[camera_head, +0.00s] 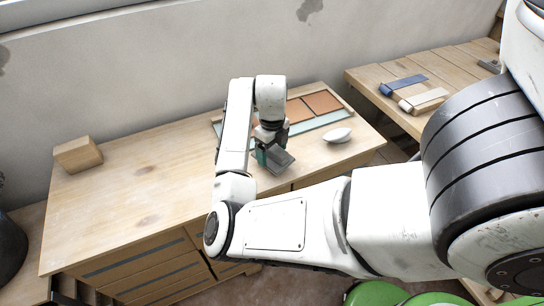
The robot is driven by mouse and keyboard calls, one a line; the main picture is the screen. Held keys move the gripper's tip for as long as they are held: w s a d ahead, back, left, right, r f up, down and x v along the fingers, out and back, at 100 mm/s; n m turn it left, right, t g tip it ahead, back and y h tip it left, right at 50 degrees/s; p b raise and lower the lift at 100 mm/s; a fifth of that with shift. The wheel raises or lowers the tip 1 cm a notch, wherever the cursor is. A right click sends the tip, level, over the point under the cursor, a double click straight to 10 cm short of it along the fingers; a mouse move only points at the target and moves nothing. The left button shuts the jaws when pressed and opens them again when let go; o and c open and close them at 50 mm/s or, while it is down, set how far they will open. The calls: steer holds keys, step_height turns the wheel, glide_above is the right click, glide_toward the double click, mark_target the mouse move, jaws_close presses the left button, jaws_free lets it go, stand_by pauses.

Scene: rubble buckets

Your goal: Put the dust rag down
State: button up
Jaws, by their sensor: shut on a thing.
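My gripper (268,150) is over the right half of the wooden cabinet top, in front of a tray. It is shut on a small dark grey, flat piece that I take to be the dust rag (280,161). A teal patch shows at the left of the jaws; I cannot tell whether it is part of the rag or of the gripper. The rag is close to the cabinet top (140,185), but I cannot tell whether it touches. The fingertips are partly hidden.
The tray (345,117) holds orange-brown tiles, partly behind my arm. A white oval object (337,135) lies to the right. A wooden block (78,154) sits at the far left. A second table (440,66) holds blue and cream tools.

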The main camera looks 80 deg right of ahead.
mark_target(272, 157)
steer(key=shift+f, duration=1.55)
steer(key=shift+f, duration=0.15)
steer(key=o, duration=0.9)
